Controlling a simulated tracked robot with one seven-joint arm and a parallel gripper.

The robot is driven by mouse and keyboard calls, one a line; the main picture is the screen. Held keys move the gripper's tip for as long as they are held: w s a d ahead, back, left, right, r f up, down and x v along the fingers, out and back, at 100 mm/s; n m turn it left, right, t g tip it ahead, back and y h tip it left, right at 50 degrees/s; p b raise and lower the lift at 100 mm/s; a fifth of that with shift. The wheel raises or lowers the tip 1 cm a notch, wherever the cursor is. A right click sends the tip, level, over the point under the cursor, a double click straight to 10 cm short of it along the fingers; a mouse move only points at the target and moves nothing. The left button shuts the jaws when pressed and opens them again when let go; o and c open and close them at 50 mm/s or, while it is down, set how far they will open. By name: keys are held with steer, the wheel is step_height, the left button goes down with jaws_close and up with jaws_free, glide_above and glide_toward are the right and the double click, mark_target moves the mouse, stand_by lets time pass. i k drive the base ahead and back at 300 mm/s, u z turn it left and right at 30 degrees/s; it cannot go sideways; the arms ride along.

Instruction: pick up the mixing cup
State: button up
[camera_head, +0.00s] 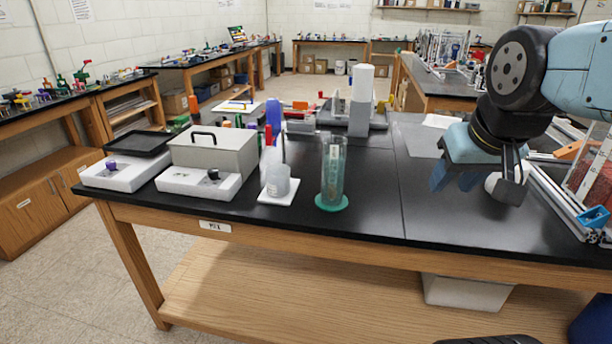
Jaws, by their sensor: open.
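A small translucent white cup (278,184), which looks like the mixing cup, stands upright on a white square tile near the front edge of the black bench.
A tall clear cylinder (333,170) with a green base stands just right of the cup. Two balances (200,184) are to its left. A white-and-grey machine (360,103) stands behind. An extrusion frame (570,205) is at far right. The bench (385,205) between cylinder and gripper is clear.

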mark_target(278, 181)
steer(key=z, duration=1.4)
steer(key=k, duration=1.2)
steer(key=u, duration=0.7)
steer(key=i, duration=1.35)
steer(key=u, duration=0.1)
